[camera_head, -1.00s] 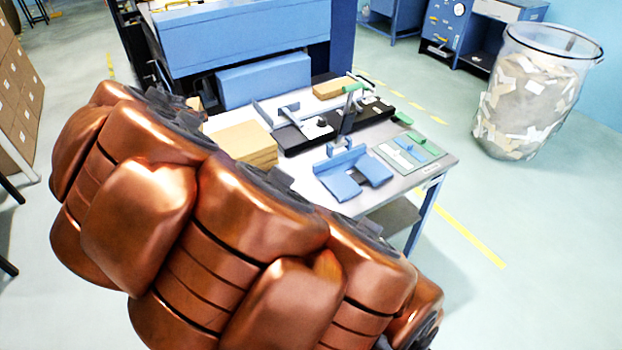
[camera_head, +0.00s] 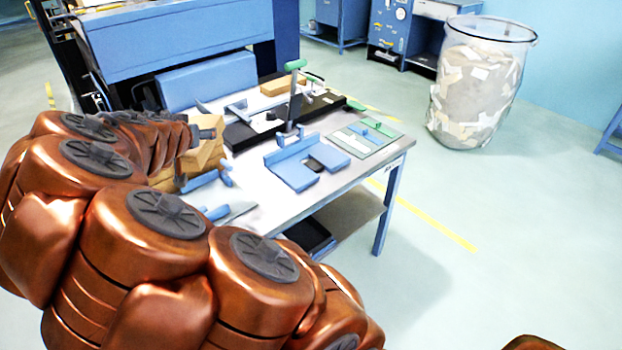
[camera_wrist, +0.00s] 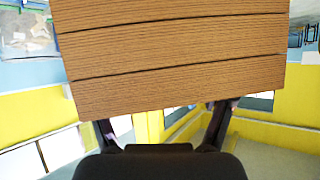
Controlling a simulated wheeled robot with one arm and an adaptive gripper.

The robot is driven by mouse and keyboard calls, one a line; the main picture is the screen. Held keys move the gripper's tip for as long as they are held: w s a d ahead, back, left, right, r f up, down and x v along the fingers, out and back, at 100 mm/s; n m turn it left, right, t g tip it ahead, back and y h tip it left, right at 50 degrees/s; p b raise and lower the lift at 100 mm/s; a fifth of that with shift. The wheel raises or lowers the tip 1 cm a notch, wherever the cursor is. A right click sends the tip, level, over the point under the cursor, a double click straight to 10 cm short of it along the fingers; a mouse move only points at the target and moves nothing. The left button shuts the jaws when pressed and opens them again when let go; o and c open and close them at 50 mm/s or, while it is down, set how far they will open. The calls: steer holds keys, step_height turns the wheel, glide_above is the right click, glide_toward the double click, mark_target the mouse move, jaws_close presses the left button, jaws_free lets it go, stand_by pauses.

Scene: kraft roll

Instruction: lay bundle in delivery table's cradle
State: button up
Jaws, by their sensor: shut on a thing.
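The bundle (camera_wrist: 170,60), a brown block with layered faces, fills the top middle of the wrist view. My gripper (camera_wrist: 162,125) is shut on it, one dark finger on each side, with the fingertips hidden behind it. In the head view my copper-coloured arm reaches to the table's left end, where brown kraft blocks (camera_head: 204,150) show beside its dark tip. I cannot tell there which is the held bundle. A blue slotted fixture (camera_head: 292,172) stands on the table (camera_head: 262,212). I cannot tell whether it is the delivery table's cradle.
A black press-like tool with a green-topped handle (camera_head: 293,66) stands behind the blue fixture. A pale mat (camera_head: 366,139) with small tools lies at the table's right end. A clear bin of scraps (camera_head: 478,85) stands at the back right. The floor at right is open.

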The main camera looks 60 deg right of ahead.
steer(key=s+d+f+m+g+h+b, duration=0.2)
steer(key=s+d+f+m+g+b, duration=0.25)
steer(key=s+d+f+b, duration=0.5)
steer(key=s+d+f+m+g+h+b, duration=0.1)
steer(key=s+d+f+m+g+b, duration=0.5)
steer(key=s+d, duration=0.55)
steer(key=n+t, duration=0.1)
steer(key=t, duration=0.1)
glide_above(311, 166)
step_height(311, 166, down, 2)
steer(key=shift+d+f+p, duration=0.1)
steer(key=shift+f+p, duration=0.1)
steer(key=shift+p, duration=0.15)
steer(key=shift+f, duration=1.75)
steer(key=o, duration=1.7)
steer(key=shift+f, duration=0.1)
